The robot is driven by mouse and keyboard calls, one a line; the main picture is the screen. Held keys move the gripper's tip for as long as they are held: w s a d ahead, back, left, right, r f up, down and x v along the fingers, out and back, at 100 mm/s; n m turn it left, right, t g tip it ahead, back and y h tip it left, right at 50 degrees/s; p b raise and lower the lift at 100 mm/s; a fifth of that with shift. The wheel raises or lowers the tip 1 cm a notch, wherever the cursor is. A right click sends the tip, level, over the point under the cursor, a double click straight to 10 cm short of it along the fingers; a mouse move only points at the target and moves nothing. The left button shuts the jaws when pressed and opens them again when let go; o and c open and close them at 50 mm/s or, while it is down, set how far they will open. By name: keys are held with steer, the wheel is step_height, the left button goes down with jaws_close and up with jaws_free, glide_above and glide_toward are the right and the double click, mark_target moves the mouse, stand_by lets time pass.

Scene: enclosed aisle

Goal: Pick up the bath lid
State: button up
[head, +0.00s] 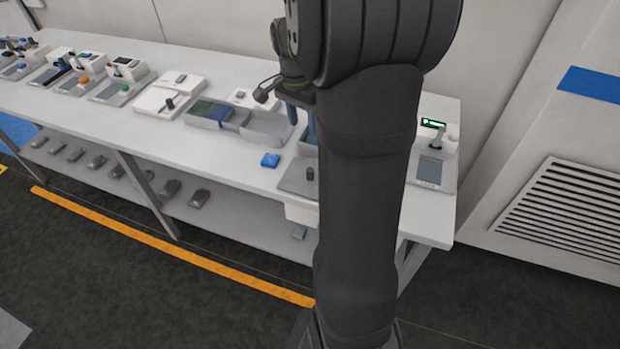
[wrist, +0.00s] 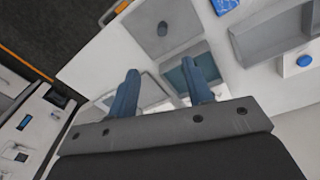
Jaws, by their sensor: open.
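A flat grey plate with a dark upright knob, which looks like the bath lid (head: 296,184), lies near the front edge of the white bench. It also shows at the top of the wrist view (wrist: 150,38). Next to it is an open basin with a teal-grey inside, apparently the bath (wrist: 176,78); my arm largely hides it in the head view. My gripper (wrist: 168,62) has its two blue fingers spread, with nothing between them. It hangs over the bench behind the lid, apart from it, and shows partly behind my arm in the head view (head: 301,126).
A grey divided tray (head: 268,131) and a small blue block (head: 270,160) are left of the lid. A device with a lit green display (head: 433,168) stands at the bench's right end. Several devices fill the bench's left. Dark pieces lie on the lower shelf (head: 235,212).

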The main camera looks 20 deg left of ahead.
steer(key=f+m, duration=0.3)
steer(key=f, duration=0.1)
steer(key=f+m, duration=0.3)
steer(key=f, duration=0.2)
steer(key=f+m, duration=0.3)
steer(key=f, duration=0.1)
steer(key=shift+d+f+m, duration=0.3)
steer(key=shift+d, duration=0.05)
steer(key=shift+w+d+f, duration=0.1)
steer(key=shift+w+f, duration=0.1)
steer(key=shift+f, duration=0.65)
steer(key=shift+w+d+f, duration=0.15)
steer(key=shift+w+f, duration=0.05)
steer(key=shift+f, duration=0.65)
steer(key=shift+w+d+f, duration=0.1)
steer(key=shift+w+f, duration=0.1)
steer(key=shift+f, duration=0.65)
jaws_close()
